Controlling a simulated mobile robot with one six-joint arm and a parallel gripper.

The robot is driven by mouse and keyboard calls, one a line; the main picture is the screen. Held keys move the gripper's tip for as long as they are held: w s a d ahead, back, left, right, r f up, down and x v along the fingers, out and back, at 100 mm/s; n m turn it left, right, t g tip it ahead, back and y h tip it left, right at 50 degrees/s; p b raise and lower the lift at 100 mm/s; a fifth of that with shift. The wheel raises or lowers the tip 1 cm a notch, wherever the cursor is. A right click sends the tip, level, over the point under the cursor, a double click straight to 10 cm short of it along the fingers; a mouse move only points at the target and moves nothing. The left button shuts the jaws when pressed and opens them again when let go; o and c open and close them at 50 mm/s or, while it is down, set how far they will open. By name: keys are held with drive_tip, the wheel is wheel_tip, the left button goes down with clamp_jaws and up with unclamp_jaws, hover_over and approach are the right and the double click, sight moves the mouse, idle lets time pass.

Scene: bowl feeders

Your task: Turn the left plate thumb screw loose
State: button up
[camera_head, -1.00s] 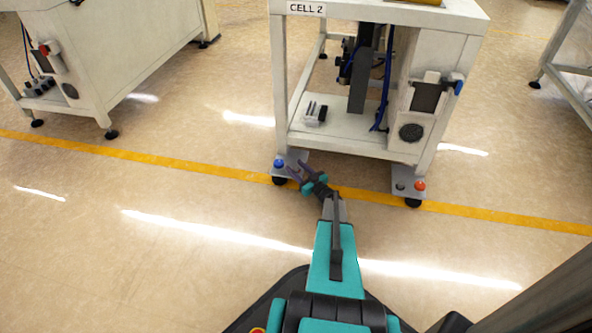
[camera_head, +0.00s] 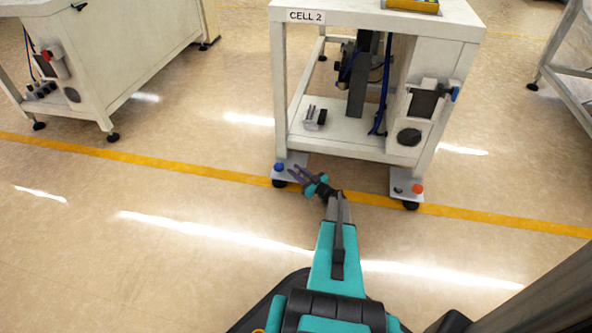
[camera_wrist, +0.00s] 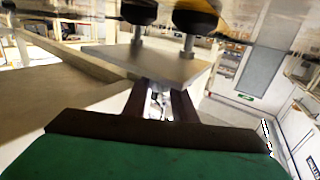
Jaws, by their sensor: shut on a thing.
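The left plate (camera_head: 296,160) is a pale plate at the foot of the CELL 2 stand's left leg, with a blue knob (camera_head: 279,167) on it. My gripper (camera_head: 297,172) is at this plate's front right, its fingers close together. In the wrist view the gripper (camera_wrist: 161,92) reaches up to the plate's edge (camera_wrist: 140,62), with a small bright gap between the fingers. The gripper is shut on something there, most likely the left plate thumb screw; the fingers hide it.
The right plate (camera_head: 407,178) carries an orange knob (camera_head: 417,188) and a small dark piece. The CELL 2 stand (camera_head: 340,140) has a lower shelf with a small grey item. Another white machine (camera_head: 120,60) stands at left. Floor in front is clear.

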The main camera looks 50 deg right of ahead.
drive_tip(key=shift+d+n+y+p, duration=0.2)
drive_tip(key=shift+n+y+p, duration=0.5)
drive_tip(key=shift+y+p, duration=0.35)
drive_tip(key=shift+w+y, duration=0.1)
drive_tip(key=shift+y, duration=0.15)
drive_tip(key=shift+n+y, duration=0.4)
drive_tip(key=shift+y, duration=0.1)
drive_tip(key=shift+n+g+y+b, duration=0.3)
drive_tip(key=shift+n+y, duration=0.1)
drive_tip(key=shift+y, duration=0.2)
drive_tip(key=shift+a, duration=0.2)
drive_tip(key=o, duration=1)
drive_tip(key=shift+o, duration=0.2)
drive_tip(key=shift+s, duration=0.2)
